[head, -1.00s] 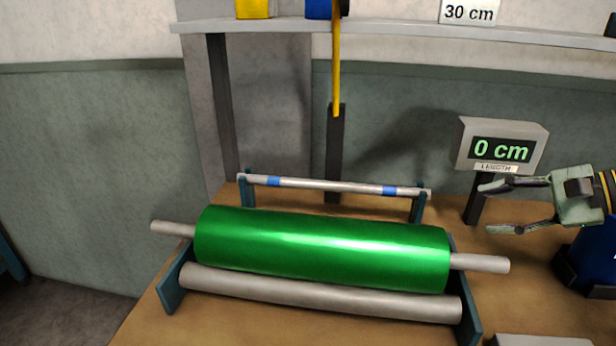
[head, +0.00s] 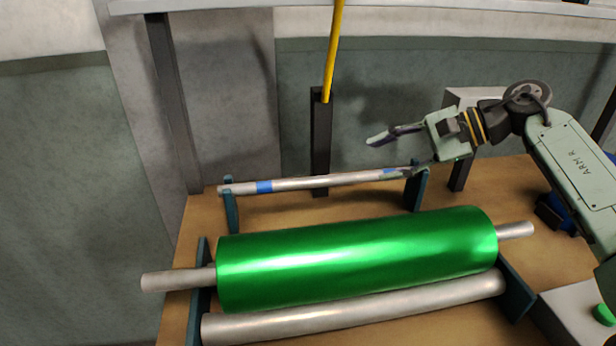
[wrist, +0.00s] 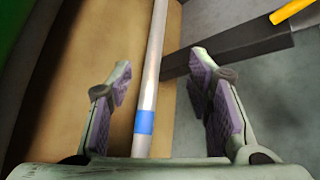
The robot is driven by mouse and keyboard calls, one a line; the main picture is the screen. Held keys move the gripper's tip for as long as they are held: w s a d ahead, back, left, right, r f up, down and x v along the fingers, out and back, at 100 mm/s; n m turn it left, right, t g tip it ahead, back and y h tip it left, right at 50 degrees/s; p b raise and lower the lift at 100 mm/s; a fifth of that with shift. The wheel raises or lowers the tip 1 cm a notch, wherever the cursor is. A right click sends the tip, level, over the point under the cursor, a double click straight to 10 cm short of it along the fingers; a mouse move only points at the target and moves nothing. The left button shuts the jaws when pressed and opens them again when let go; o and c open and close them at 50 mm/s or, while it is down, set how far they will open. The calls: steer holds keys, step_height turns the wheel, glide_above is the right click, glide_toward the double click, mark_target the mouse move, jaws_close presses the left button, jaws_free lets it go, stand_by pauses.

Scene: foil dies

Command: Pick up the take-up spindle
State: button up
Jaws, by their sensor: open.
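The take-up spindle (head: 330,181) is a thin grey rod with blue bands, lying across two dark blue uprights behind the green roll. My gripper (head: 388,155) is open at the spindle's right end, near the right blue band, with one finger above and behind it and the other low by the rod. In the wrist view the spindle (wrist: 150,85) runs between the open fingers of my gripper (wrist: 165,95), with a blue band close to the palm. Touch between fingers and rod cannot be told. The rod's right end is partly hidden by my gripper.
A large green foil roll (head: 360,255) sits in front, above a grey roller (head: 350,310). A dark post (head: 320,145) with a yellow bar (head: 333,50) stands behind the spindle. A box with a green button (head: 604,314) is at the lower right.

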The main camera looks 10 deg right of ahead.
mark_target(335, 179)
steer(key=p+x, duration=0.1)
steer(key=x, duration=0.2)
steer(key=p+x, duration=0.2)
steer(key=x, duration=0.1)
steer(key=p+x, duration=0.1)
steer(key=x, duration=0.3)
steer(key=shift+s+a, duration=0.15)
steer(key=shift+s, duration=0.2)
steer(key=shift+w+a+f, duration=0.2)
steer(key=shift+a+f, duration=0.05)
steer(key=shift+f, duration=0.15)
jaws_close()
